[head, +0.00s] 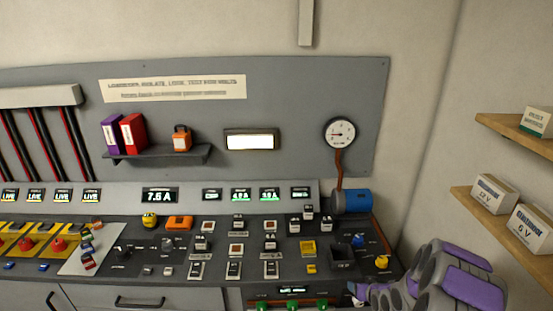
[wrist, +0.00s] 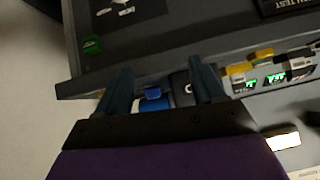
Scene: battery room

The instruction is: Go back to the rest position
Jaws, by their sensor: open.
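My gripper (wrist: 160,66) is open in the wrist view, its two dark fingers spread apart with nothing held between them. Behind the fingers, a blue object (wrist: 153,96) shows partly, apart from them as far as I can tell. In the head view my purple and grey arm is at the lower right, in front of the right end of the control console (head: 215,262). The gripper end points left there and is small and partly cut off, near the console's front edge.
A gauge (head: 339,133) hangs on the back panel.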

